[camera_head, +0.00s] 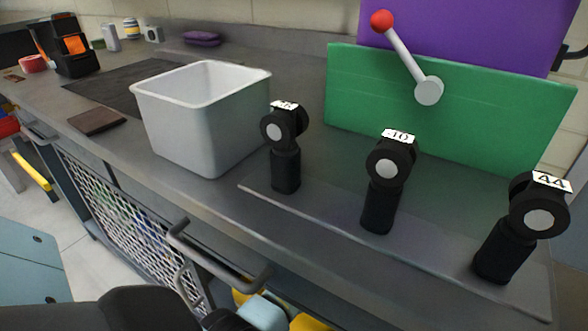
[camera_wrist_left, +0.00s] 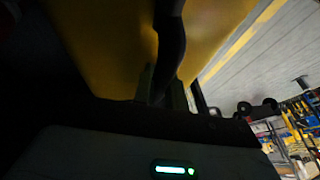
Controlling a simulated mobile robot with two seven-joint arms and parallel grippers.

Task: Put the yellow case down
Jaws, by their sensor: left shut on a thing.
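The yellow case (camera_wrist_left: 110,45) fills the upper part of the left wrist view, close to the camera and dark in shadow. A dark bar (camera_wrist_left: 170,35), which looks like its handle, runs down between the fingers of my left gripper (camera_wrist_left: 163,88). The gripper is shut on it. What lies under the case is hidden. In the head view, yellow patches (camera_head: 312,323) show at the bottom edge; I cannot tell whether they belong to the case. My right gripper is in neither view.
A white bin (camera_head: 205,125) stands on the grey counter (camera_head: 225,215). Three black stands with number labels (camera_head: 285,150) line its front right. A green panel (camera_head: 450,110) with a red-knobbed lever (camera_head: 405,52) stands behind. A handle bar (camera_head: 215,260) sticks out below the counter edge.

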